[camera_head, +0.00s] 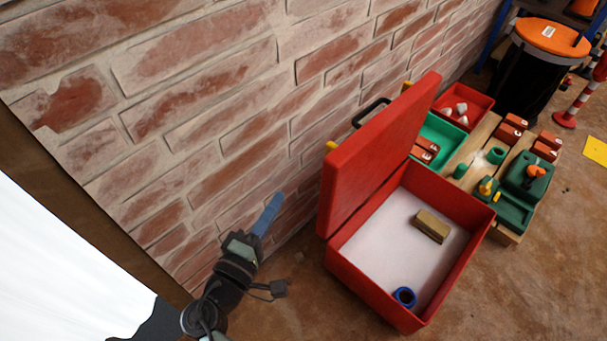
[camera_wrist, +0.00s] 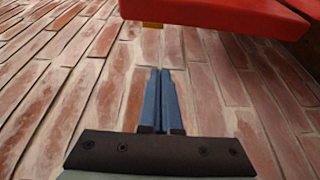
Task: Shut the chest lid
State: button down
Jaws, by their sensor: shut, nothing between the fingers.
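A red chest (camera_head: 375,286) stands on the floor close to the brick wall. Its red lid (camera_head: 375,155) is raised and leans back toward the wall. A tan block (camera_head: 432,226) and a blue ring-like piece (camera_head: 404,296) lie on the pale floor inside the chest. My gripper (camera_head: 275,204) is left of the lid, between it and the wall, apart from it and empty. In the wrist view my gripper's blue fingers (camera_wrist: 160,75) are together, and part of the red lid (camera_wrist: 215,14) shows beyond them at the top.
The brick wall (camera_head: 230,110) runs close along the left. A wooden bench (camera_head: 470,150) with green and red trays stands behind the chest. A black bin with an orange lid (camera_head: 551,37) is at the back right. The floor right of the chest (camera_head: 545,285) is clear.

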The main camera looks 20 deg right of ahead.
jog(key=w+d+b, duration=0.2)
jog(key=d+b, duration=0.2)
jog(key=d, duration=0.4)
jog(key=shift+w+d+b, duration=0.15)
jog(key=shift+d+b, duration=0.1)
jog(key=shift+b, duration=0.05)
dwell(0.3)
